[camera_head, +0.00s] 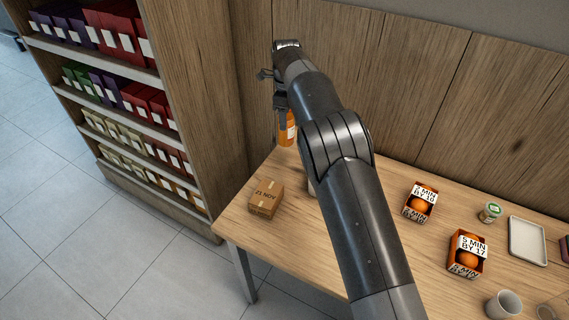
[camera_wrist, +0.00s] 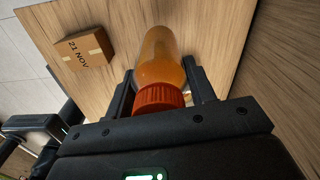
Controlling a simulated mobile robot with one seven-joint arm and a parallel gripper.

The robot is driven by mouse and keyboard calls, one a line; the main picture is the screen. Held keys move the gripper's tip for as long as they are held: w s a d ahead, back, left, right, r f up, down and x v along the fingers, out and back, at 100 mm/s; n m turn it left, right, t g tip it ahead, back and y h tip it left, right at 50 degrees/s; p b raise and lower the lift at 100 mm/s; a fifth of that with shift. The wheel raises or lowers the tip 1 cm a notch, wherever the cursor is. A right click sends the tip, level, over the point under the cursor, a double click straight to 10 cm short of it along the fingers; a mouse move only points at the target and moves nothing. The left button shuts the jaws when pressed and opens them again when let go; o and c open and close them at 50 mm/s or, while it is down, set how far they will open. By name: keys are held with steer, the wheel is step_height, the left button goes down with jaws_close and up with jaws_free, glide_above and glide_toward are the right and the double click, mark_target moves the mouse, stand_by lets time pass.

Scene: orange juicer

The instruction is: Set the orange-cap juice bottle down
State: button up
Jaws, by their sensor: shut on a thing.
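The juice bottle (camera_wrist: 161,60) has an orange body and an orange-red ridged cap. In the wrist view my gripper (camera_wrist: 160,88) is shut on it, with one finger on each side near the cap end. In the head view the bottle (camera_head: 287,130) shows below my gripper (camera_head: 283,112), near the far left corner of the wooden table (camera_head: 245,222). It looks about upright there, with a pale label. My arm hides part of the area beside it. I cannot tell whether its base touches the table.
A cardboard box (camera_head: 265,198) marked "21 NOV" sits on the table's left end. Two orange boxes (camera_head: 420,203) (camera_head: 467,254), a small lidded cup (camera_head: 490,212), a tray (camera_head: 528,241) and a grey cup (camera_head: 504,304) stand to the right. A wooden wall and a shelf unit (camera_head: 190,110) border the table.

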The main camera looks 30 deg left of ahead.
mark_target(285, 141)
step_height(285, 141, down, 10)
steer(key=shift+a+f, duration=0.1)
steer(key=shift+a, duration=0.05)
stand_by(0.3)
steer(key=o, duration=1.2)
steer(key=shift+s+f, duration=0.1)
steer(key=shift+f, duration=0.05)
step_height(285, 141, up, 12)
steer(key=shift+r, duration=0.2)
